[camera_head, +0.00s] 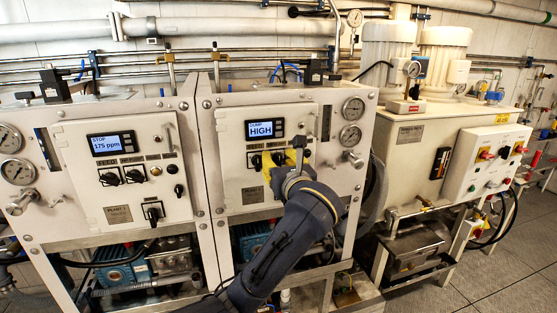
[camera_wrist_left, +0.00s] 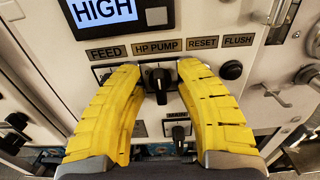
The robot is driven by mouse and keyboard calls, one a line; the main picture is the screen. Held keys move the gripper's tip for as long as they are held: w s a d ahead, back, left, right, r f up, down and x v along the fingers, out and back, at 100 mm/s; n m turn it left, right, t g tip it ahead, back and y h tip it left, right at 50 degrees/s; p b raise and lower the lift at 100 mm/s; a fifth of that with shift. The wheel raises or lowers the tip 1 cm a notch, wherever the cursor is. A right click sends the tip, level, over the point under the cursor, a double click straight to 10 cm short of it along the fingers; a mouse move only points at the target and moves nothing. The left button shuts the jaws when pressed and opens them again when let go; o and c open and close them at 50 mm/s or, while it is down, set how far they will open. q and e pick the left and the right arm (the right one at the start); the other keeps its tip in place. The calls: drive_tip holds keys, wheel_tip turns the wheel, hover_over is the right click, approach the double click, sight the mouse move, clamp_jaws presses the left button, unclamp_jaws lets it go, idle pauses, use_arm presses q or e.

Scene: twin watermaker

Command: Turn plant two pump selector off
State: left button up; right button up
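The plant two panel (camera_head: 233,162) is the right white panel, and its display (camera_head: 261,130) reads HIGH. In the left wrist view, the black pump selector knob (camera_wrist_left: 158,82) sits under the HP PUMP label (camera_wrist_left: 157,47), its handle roughly upright. My left gripper (camera_head: 277,162) is in front of this panel. In the left wrist view, its two yellow fingers (camera_wrist_left: 159,98) are open, one on each side of the selector knob. I cannot tell whether they touch it. The fingers partly hide the controls under FEED and RESET. My right gripper is not in view.
A MAIN switch (camera_wrist_left: 178,134) sits below the selector, close to the right finger. A black FLUSH button (camera_wrist_left: 231,70) is to the right. The plant one panel (camera_head: 118,212) stands to the left, its display (camera_head: 112,143) reading STOP and 175 ppm. Gauges (camera_head: 351,136) sit at the right.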

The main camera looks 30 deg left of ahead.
use_arm(q)
drive_tip(key=shift+o, duration=0.2)
clamp_jaws()
idle(0.3)
drive_tip(key=n, duration=0.5)
drive_tip(key=shift+n, duration=0.4)
drive_tip(key=n, duration=0.5)
drive_tip(key=shift+s+n, duration=0.1)
drive_tip(key=shift+n, duration=0.6)
drive_tip(key=shift+c, duration=0.2)
unclamp_jaws()
